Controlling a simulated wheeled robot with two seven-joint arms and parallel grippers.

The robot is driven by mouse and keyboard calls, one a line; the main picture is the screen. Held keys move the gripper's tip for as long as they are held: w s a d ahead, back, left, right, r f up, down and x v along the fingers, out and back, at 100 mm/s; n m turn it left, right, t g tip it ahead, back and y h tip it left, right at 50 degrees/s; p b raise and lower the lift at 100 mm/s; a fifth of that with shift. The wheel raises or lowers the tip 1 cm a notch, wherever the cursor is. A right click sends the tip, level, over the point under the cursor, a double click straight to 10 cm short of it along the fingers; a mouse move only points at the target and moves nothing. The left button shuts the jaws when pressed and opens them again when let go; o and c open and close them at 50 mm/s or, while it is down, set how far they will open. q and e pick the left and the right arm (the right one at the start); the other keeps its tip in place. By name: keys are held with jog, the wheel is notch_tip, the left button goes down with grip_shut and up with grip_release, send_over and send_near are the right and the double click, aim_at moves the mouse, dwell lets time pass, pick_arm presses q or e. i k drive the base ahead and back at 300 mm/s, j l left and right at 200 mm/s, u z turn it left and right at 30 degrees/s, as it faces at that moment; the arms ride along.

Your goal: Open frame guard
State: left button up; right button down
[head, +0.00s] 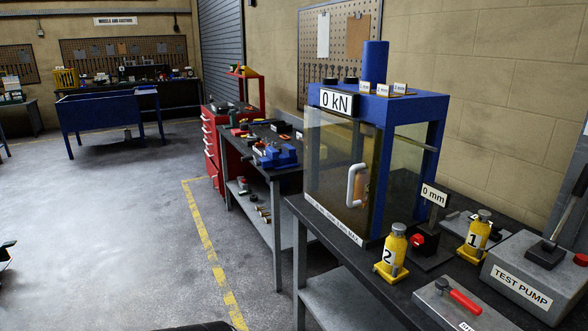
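The blue press frame (432,112) stands on the dark bench at right centre, with a "0 kN" sign on its top front. Its guard (328,165) is a clear, yellow-tinted panel across the front. A white D-shaped handle (352,186) sits on the guard's right part. The guard looks closed, lying against the frame. Neither of my grippers shows clearly. A small dark part is cut off at the left edge, and I cannot tell what it is.
Yellow jacks marked 2 (393,252) and 1 (476,236) stand in front of and right of the press, with a "0 mm" gauge (432,197) between. A grey test pump (525,275) is at right. Left of the bench the floor (120,230) is clear.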

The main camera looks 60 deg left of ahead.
aim_at(360, 167)
jog(key=u, duration=1.65)
